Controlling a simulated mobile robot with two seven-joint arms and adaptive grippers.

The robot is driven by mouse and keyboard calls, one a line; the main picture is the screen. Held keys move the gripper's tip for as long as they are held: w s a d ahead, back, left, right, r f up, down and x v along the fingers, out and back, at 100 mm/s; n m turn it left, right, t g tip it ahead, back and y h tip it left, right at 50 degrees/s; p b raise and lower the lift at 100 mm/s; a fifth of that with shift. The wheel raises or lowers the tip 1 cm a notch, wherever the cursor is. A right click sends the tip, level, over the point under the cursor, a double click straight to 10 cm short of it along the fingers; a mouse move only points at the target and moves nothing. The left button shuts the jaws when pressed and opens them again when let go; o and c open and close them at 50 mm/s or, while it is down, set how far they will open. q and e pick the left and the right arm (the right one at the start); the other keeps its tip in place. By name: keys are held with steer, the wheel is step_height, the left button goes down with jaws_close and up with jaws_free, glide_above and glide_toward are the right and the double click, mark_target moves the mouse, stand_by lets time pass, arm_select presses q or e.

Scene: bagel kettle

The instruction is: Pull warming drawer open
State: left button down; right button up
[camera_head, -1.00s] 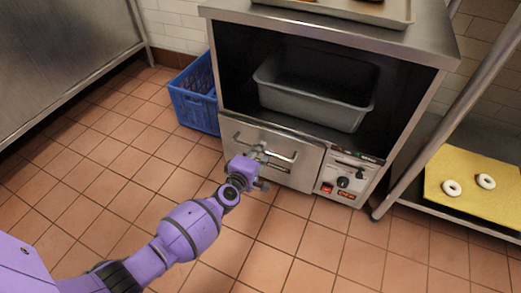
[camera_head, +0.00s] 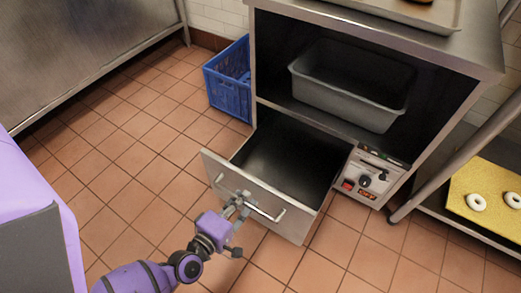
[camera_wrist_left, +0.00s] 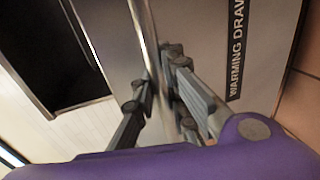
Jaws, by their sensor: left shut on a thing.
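The warming drawer (camera_head: 290,165) is pulled out from the steel cabinet in the head view, and its inside looks empty. Its front panel (camera_head: 222,168) carries a bar handle (camera_head: 268,213). My left gripper (camera_head: 238,203) is shut on the handle near the middle of the bar. In the left wrist view the fingers of the left gripper (camera_wrist_left: 160,85) close around the bar, beside the drawer front (camera_wrist_left: 205,45) with its "WARMING DRAW" label (camera_wrist_left: 236,50), which is partly cut off. My right gripper is not in view.
A grey bin (camera_head: 350,88) sits on the shelf above the drawer. A control panel (camera_head: 367,178) is right of the drawer. A blue crate (camera_head: 230,85) stands left of the cabinet. A yellow board (camera_head: 490,185) with bagels lies on the right rack. Tiled floor is clear in front.

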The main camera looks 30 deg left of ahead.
arm_select(q)
steer(key=f+v, duration=0.2)
steer(key=v, duration=0.7)
steer(key=shift+s+r, duration=0.2)
steer(key=shift+s, duration=0.1)
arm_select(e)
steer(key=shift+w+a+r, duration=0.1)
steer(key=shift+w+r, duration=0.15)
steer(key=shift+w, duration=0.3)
arm_select(q)
steer(key=c, duration=1.9)
jaws_free()
steer(key=shift+c, duration=0.2)
steer(key=shift+o, duration=0.9)
steer(key=shift+f, duration=0.1)
steer(key=v, duration=1.2)
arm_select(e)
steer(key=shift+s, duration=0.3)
arm_select(q)
steer(key=shift+s, duration=0.1)
